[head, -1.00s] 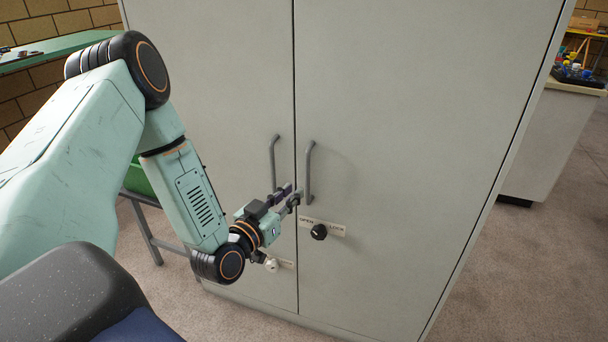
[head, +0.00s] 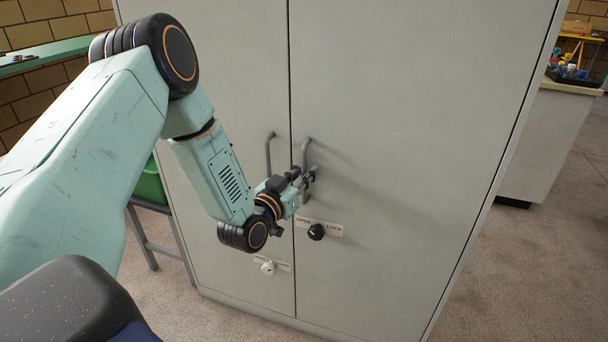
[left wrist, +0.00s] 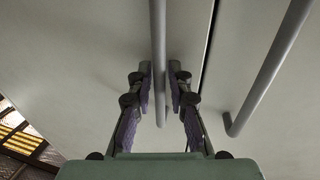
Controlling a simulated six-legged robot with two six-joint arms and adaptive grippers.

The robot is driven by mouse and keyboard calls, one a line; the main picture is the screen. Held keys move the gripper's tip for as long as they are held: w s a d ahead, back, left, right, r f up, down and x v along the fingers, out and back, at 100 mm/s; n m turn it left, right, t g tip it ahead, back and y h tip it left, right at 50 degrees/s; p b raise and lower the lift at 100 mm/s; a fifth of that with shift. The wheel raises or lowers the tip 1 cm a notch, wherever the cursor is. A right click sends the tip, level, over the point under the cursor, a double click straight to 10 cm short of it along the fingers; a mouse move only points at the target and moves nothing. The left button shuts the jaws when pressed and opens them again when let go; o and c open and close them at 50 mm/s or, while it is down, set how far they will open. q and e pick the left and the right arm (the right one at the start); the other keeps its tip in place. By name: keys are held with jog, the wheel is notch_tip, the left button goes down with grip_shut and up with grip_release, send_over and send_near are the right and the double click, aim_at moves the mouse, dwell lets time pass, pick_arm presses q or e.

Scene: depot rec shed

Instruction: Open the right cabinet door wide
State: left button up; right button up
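The right cabinet door (head: 410,130) stands shut beside the left door (head: 215,120), with a narrow seam between them. Its grey bar handle (head: 305,150) is upright near the seam. My left gripper (head: 306,178) is at the lower part of this handle. In the left wrist view, my left gripper's fingers (left wrist: 160,85) stand on either side of the right door's handle (left wrist: 158,40), apart, with small gaps showing. The left door's handle (left wrist: 270,70) is to the right there. A black knob (head: 316,232) on an OPEN/LOCK plate sits below the handle. My right gripper is not in view.
A white knob (head: 268,268) is low on the left door. A green-topped table (head: 60,50) and a green bin (head: 150,185) are at the left. A counter with bottles (head: 550,130) stands at the right. Carpet is clear in front at the right.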

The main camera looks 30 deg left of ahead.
pick_arm(q)
grip_shut()
dwell(0.6)
